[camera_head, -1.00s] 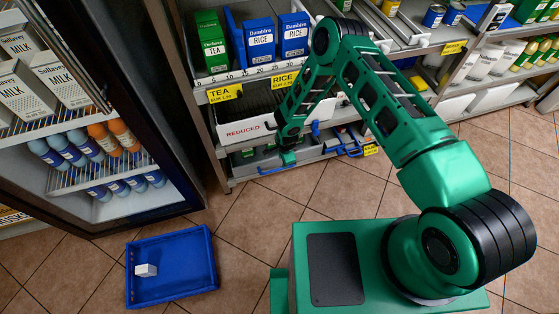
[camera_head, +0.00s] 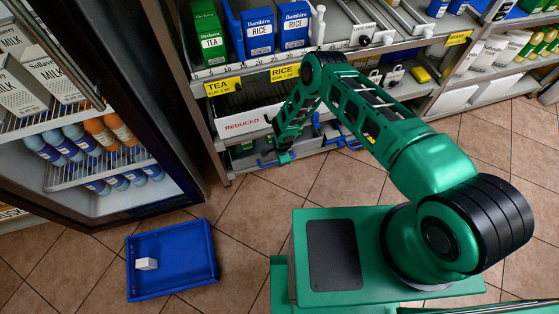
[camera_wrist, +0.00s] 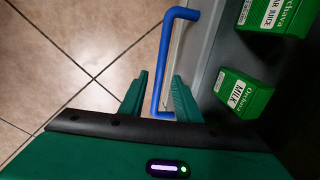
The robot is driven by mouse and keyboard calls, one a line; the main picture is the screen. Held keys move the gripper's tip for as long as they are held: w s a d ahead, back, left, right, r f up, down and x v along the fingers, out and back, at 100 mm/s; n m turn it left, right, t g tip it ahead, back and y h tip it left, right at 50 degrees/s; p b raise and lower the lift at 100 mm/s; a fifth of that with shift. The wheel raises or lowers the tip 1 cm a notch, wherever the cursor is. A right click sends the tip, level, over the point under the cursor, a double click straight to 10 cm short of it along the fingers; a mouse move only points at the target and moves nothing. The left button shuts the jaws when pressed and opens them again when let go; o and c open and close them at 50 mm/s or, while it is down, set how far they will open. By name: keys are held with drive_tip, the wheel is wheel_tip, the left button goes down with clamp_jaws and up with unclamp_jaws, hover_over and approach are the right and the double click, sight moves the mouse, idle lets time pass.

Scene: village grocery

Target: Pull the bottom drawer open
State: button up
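The bottom drawer (camera_head: 243,161) is low in the shelf unit, under the white REDUCED bin, with a blue bar handle (camera_head: 268,162) along its front. In the wrist view the blue handle (camera_wrist: 166,60) runs down the middle, and its near end lies between the fingers of my gripper (camera_wrist: 159,98). The fingers are apart, one on each side of the handle, with gaps showing. In the head view my gripper (camera_head: 284,157) is low in front of the drawer, partly covering its handle. Green cartons (camera_wrist: 243,92) stand behind the drawer's front edge.
The REDUCED bin (camera_head: 243,125) is just above. Another blue handle (camera_head: 341,141) shows to the right. A blue tray (camera_head: 190,286) with a small white box (camera_head: 146,264) lies on the floor at left. A fridge (camera_head: 165,190) stands at far left. The tiled floor in front is otherwise mostly clear.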

drive_tip(key=shift+f, duration=0.4)
drive_tip(key=shift+w, duration=0.1)
clamp_jaws()
drive_tip(key=shift+d, duration=0.1)
